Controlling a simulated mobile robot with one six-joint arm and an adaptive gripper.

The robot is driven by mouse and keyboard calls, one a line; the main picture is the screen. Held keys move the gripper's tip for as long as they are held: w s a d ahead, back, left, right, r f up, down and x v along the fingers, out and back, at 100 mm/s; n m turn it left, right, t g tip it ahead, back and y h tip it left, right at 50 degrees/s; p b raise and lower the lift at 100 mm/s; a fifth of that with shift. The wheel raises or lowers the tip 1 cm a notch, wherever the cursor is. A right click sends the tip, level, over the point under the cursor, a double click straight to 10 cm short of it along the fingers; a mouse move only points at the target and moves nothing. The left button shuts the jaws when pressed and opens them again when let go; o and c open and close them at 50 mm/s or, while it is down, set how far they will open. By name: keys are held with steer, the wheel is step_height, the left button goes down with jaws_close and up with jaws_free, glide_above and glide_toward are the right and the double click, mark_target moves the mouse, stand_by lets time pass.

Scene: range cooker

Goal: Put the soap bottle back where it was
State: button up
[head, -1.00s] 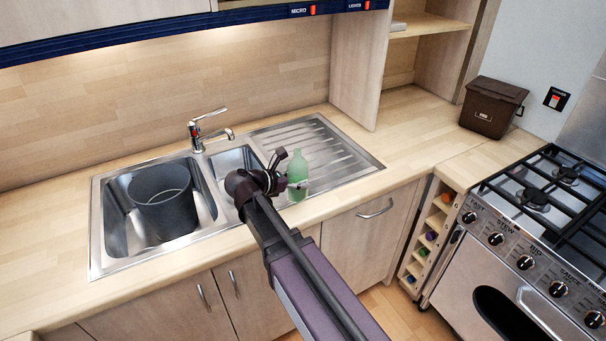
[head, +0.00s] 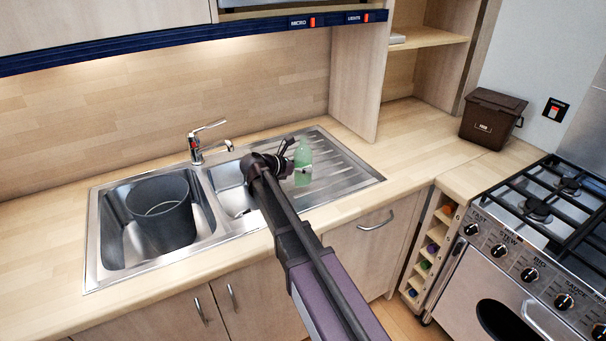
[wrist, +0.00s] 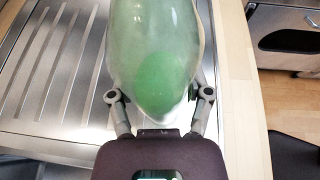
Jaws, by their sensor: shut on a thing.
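The soap bottle (head: 303,163) is pale green and translucent. In the head view it is over the sink's ribbed drainer (head: 340,166), and it looks upright. My gripper (head: 290,165) reaches it from the left and is shut on it. In the wrist view the bottle (wrist: 155,60) fills the upper middle, with finger links of my gripper (wrist: 160,103) on both sides of it. The fingertips are hidden by the bottle there. I cannot tell whether the bottle's base touches the drainer.
A dark grey bin (head: 163,212) stands in the left sink bowl. The tap (head: 200,143) rises behind the bowls. A brown box (head: 491,118) stands on the counter (head: 415,130) at the back right. The range cooker (head: 530,245) is at the right. The drainer around the bottle is clear.

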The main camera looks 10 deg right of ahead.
steer(key=shift+w+d, duration=0.1)
steer(key=shift+w, duration=0.05)
steer(key=shift+w, duration=0.3)
steer(key=shift+w+d+f+b, duration=0.1)
steer(key=shift+w+f+b, duration=0.05)
steer(key=shift+f+b, duration=0.35)
steer(key=shift+w+d+f+b, duration=0.1)
steer(key=shift+w+f+b, duration=0.05)
steer(key=shift+f+b, duration=1.2)
steer(key=shift+f, duration=0.15)
steer(key=o, duration=1.3)
steer(key=shift+r, duration=0.25)
steer(key=shift+s+a+r, duration=0.1)
steer(key=shift+a, duration=0.15)
steer(key=p+v, duration=0.4)
steer(key=v, duration=0.7)
steer(key=shift+a+p, duration=0.2)
steer(key=shift+p, duration=0.15)
